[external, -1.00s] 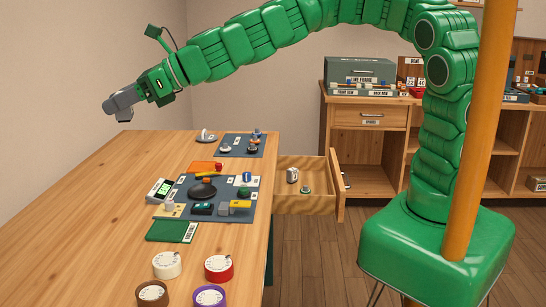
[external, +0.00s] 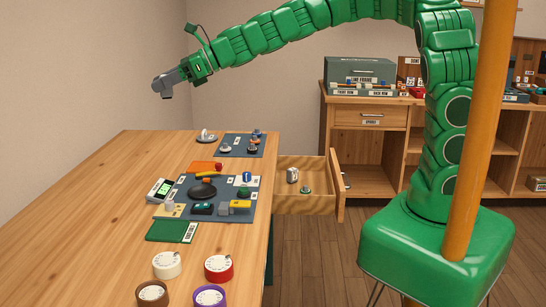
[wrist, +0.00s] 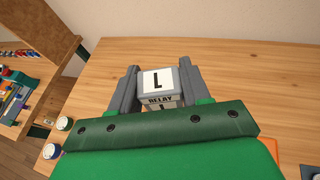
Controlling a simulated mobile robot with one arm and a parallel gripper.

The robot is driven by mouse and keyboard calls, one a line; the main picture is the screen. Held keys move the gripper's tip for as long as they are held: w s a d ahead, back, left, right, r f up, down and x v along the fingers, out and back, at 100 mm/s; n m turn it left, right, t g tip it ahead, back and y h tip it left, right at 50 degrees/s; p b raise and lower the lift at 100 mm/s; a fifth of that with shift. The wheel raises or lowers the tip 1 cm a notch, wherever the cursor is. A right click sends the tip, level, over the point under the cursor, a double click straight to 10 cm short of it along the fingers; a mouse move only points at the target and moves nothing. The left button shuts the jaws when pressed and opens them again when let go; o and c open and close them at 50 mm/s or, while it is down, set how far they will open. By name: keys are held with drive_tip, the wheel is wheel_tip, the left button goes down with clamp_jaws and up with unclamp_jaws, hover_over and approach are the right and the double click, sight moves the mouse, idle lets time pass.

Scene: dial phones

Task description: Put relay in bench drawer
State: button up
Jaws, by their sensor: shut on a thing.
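The relay (wrist: 158,84) is a small grey block with a white top marked "L" and a front label reading "RELAY". It sits between the two grey fingers of my gripper (wrist: 157,88) in the wrist view, and the gripper is shut on it. In the external view my gripper (external: 163,87) is high above the far left part of the workbench (external: 115,215); the relay is too small to make out there. The bench drawer (external: 305,203) is pulled open at the bench's right side. A whitish item (external: 292,175) and a small green item (external: 305,190) lie in it.
Dark mats (external: 248,213) with phone parts lie along the bench's right side. Several round dials, including a red one (external: 218,268), stand at the front. A wooden cabinet (external: 365,150) with boxes stands behind. The bench's left side is clear.

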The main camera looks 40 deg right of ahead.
drive_tip(key=w+d, duration=0.3)
drive_tip(key=d, duration=0.9)
drive_tip(key=w+d, duration=0.2)
drive_tip(key=d, duration=0.9)
drive_tip(key=s+d+n+g, duration=0.1)
drive_tip(key=s+d, duration=0.2)
drive_tip(key=d, duration=0.7)
drive_tip(key=s+d, duration=0.3)
drive_tip(key=d, duration=0.8)
drive_tip(key=shift+y, duration=0.3)
wheel_tip(320, 180, down, 39)
drive_tip(key=shift+a+f, duration=0.15)
drive_tip(key=shift+f, duration=0.05)
drive_tip(key=shift+w+a+f, duration=0.1)
drive_tip(key=shift+w+a, duration=0.15)
drive_tip(key=shift+a, duration=0.4)
drive_tip(key=shift+w+a, duration=0.3)
drive_tip(key=shift+a, duration=0.35)
drive_tip(key=shift+w+a+f, duration=0.1)
drive_tip(key=shift+w+a, duration=0.15)
drive_tip(key=shift+a, duration=0.4)
drive_tip(key=shift+d+f, duration=0.1)
drive_tip(key=shift+f, duration=0.3)
drive_tip(key=shift+s+f, duration=0.1)
drive_tip(key=shift+f, duration=0.55)
